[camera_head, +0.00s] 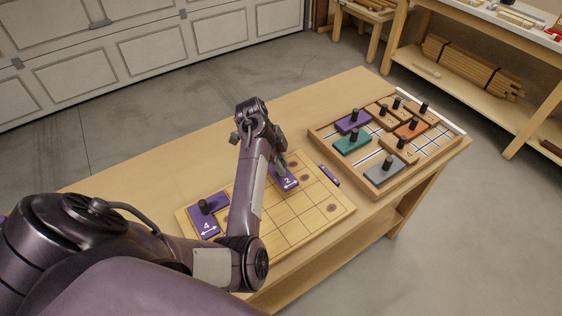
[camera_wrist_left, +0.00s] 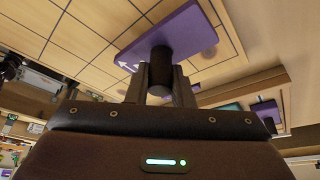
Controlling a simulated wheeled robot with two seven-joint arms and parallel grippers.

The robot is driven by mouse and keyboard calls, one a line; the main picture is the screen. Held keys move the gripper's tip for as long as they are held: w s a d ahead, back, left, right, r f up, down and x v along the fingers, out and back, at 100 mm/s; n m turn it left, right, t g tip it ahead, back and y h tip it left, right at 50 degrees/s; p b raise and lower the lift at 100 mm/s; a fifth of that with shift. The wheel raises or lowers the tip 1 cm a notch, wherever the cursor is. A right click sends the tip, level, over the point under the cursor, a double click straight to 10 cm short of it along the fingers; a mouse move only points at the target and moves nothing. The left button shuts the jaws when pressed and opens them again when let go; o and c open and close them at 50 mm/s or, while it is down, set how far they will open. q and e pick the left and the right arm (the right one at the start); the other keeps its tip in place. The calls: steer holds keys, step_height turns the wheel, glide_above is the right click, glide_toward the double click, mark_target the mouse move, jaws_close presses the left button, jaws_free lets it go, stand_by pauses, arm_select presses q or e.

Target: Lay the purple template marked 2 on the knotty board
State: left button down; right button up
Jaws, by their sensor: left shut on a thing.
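The purple template marked 2 (camera_head: 289,183) is over the upper part of the knotty board (camera_head: 284,237), a pale gridded board with dark knots. My left gripper (camera_head: 278,163) is shut on the template's black knob (camera_wrist_left: 161,66). The template (camera_wrist_left: 186,33) also shows in the left wrist view, with a shadow beside it; I cannot tell whether it touches the board. Another purple template, marked 4 (camera_head: 205,226), lies on the board's left part, with a black knob. My right gripper is not in view.
A wooden tray (camera_head: 317,137) at the right of the bench holds several coloured templates with black knobs. A small purple piece (camera_head: 329,175) lies between board and tray. The bench top (camera_head: 150,172) behind the board is clear.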

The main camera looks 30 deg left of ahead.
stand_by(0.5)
arm_select(q)
steer(key=shift+p, duration=0.3)
steer(key=shift+f, duration=0.4)
stand_by(1.0)
steer(key=shift+f, duration=0.7)
stand_by(0.9)
steer(key=shift+p, duration=0.35)
stand_by(0.9)
steer(key=c, duration=0.8)
jaws_free()
